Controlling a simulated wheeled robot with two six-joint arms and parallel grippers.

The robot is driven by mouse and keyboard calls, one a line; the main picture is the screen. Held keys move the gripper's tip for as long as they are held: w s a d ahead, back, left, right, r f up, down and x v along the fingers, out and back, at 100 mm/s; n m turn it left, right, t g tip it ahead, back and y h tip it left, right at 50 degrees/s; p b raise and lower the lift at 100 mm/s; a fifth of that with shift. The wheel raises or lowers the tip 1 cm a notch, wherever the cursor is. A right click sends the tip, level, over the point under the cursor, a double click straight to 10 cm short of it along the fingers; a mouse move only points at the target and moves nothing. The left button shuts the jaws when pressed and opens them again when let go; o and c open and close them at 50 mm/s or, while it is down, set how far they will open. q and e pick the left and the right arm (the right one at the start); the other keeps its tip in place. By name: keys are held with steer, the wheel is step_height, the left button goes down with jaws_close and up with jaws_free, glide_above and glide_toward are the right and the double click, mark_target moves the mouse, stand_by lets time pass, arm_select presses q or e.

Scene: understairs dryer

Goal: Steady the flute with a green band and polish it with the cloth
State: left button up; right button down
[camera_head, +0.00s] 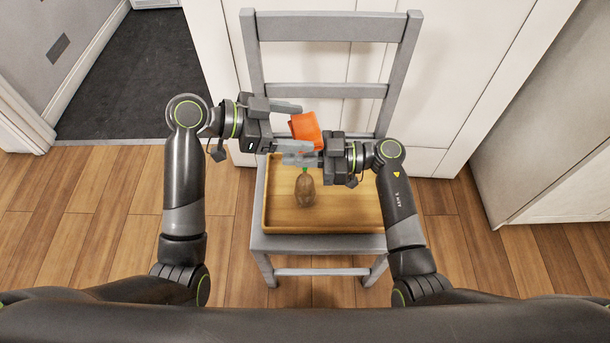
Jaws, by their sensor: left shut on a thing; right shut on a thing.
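The flute (305,189) shows a brown, rounded lower body with a bit of green above it, over the wooden tray. Its upper part is hidden behind the gripper fingers. The orange cloth (305,131) is above the flute, between the fingers of my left gripper (294,126), which is shut on it. My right gripper (302,160) reaches in from the right, just below the cloth, and appears shut on the upper part of the flute. The fingers of both grippers overlap in this view, so the exact contacts are hard to see.
The wooden tray (350,218) has a raised rim and rests on the seat of a grey chair (331,20). The chair's back rises behind both grippers. White panelling stands behind the chair, and a pale cabinet (560,110) is at the right. The tray is bare around the flute.

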mark_target(293, 158)
arm_select(q)
steer(key=shift+f, duration=1)
steer(key=shift+s, duration=1.65)
steer(key=shift+w, duration=1.7)
steer(key=shift+s, duration=1.7)
steer(key=shift+w, duration=1.7)
